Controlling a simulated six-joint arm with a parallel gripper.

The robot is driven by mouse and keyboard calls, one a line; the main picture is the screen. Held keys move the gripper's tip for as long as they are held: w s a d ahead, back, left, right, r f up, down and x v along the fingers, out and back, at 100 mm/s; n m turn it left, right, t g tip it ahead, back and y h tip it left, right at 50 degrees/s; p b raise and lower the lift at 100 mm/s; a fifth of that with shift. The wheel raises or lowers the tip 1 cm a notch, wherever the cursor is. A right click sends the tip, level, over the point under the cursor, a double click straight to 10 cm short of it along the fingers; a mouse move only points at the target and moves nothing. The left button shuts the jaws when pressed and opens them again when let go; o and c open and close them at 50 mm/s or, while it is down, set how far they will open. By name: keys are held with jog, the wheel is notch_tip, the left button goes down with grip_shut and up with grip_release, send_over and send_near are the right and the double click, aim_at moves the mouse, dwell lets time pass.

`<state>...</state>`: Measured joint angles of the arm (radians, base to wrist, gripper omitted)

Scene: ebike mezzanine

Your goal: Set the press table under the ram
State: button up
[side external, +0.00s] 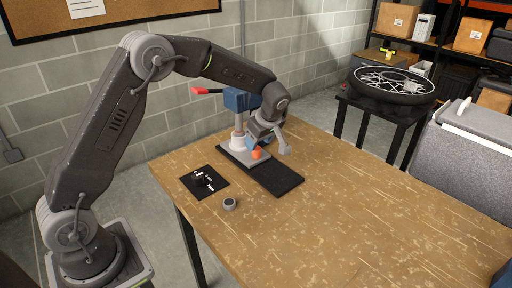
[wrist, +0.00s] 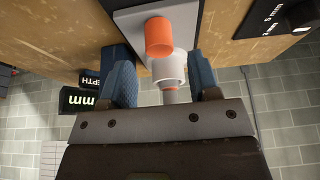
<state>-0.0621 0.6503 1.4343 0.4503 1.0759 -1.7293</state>
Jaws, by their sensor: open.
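The press stands at the table's back left, with a blue head (side external: 237,100), a red-ended lever (side external: 205,91), a pale column (side external: 238,142) and a light grey base plate (side external: 232,155). An orange cylinder (side external: 256,153) is by the plate, under my gripper (side external: 267,146). In the wrist view the orange cylinder (wrist: 158,37) is in front of a pale ring-shaped part (wrist: 170,68). My gripper (wrist: 163,72) is open, its blue-padded fingers apart on either side of the pale part. I cannot tell whether they touch it. Which part is the press table, and the ram's tip, are unclear.
A black mat (side external: 276,179) lies beside the press. A black marked panel (side external: 204,182) and a small grey round knob (side external: 229,204) are at the left. The wooden table (side external: 380,215) is clear to the right. A wheel (side external: 392,84) rests on a black stand behind.

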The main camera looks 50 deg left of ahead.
jog(key=v, duration=0.9)
jog(key=shift+r, duration=0.25)
jog(key=s+d+r+m+t+h, duration=0.1)
jog(key=s+d+r+m+t, duration=0.1)
jog(key=s+r+m, duration=0.45)
jog(key=s+d+r+m+t+h, duration=0.1)
jog(key=s+d+r+m+h, duration=0.15)
jog(key=s, duration=0.65)
jog(key=s+d+f+m+t+h, duration=0.1)
jog(key=s+d+f+m+t, duration=0.1)
jog(key=s+m, duration=0.7)
jog(key=s+f, duration=0.1)
jog(key=s, duration=0.4)
jog(key=shift+f+t, duration=0.2)
jog(key=shift+t, duration=0.1)
